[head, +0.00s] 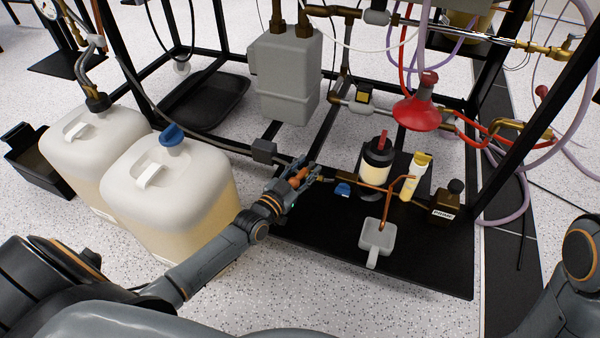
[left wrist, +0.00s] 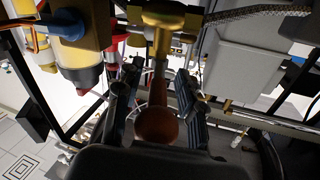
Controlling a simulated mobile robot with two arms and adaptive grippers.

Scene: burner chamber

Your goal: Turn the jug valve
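My left gripper (head: 300,177) reaches in from the left to the near-left edge of the black base plate. In the left wrist view its two fingers (left wrist: 157,95) stand apart on either side of a brown, rounded handle (left wrist: 157,125); I see no clear contact. The handle's shaft runs up to a brass valve body (left wrist: 165,22). In the head view the orange-brown handle (head: 297,180) shows between the fingers, partly hidden. Two white jugs stand left of the gripper: one with a blue cap (head: 180,205), one with hoses (head: 85,145). My right gripper is not in view.
The black base plate (head: 420,270) carries a black-and-cream bottle (head: 376,165), a yellow-capped vial (head: 412,180), a copper tube and a grey square piece (head: 376,238). A red funnel-shaped part (head: 420,112) hangs behind them. Black frame bars and hoses surround the plate.

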